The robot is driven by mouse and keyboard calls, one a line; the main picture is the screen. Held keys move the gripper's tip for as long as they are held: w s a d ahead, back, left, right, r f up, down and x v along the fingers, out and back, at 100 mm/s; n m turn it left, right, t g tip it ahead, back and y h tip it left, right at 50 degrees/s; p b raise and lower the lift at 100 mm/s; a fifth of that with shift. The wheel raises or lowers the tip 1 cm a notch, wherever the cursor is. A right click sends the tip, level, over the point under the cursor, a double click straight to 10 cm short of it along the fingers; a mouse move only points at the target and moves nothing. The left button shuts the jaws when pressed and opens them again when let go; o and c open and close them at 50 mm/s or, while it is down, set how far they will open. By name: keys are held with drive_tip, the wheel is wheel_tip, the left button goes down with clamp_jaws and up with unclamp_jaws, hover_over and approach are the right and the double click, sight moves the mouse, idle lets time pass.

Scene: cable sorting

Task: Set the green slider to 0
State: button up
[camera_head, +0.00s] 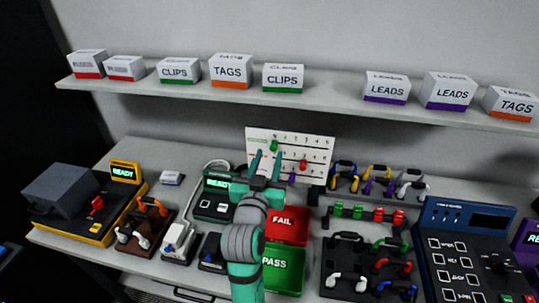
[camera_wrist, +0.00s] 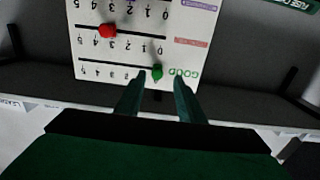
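The green slider (camera_head: 274,146) is the knob on the top row of a white panel (camera_head: 318,146) on the back wall. In the wrist view, the picture is upside down and the green slider (camera_wrist: 157,71) sits near the low-number end, beside the green GOOD label (camera_wrist: 183,72); its exact mark is hard to read. My gripper (camera_head: 267,158) is open in front of the panel. In the wrist view my gripper (camera_wrist: 159,80) has its fingertips on either side of the green slider, with gaps visible; whether they reach its depth cannot be told.
A red slider (camera_head: 303,166) sits around 3 on the row below, with a purple slider (camera_head: 292,179) lower. A shelf (camera_head: 330,105) with labelled boxes runs above. Red FAIL (camera_head: 287,222) and green PASS (camera_head: 284,270) bins and cable racks (camera_head: 365,222) stand on the bench.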

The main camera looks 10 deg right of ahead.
drive_tip(key=v, duration=0.8)
drive_tip(key=shift+s, duration=0.15)
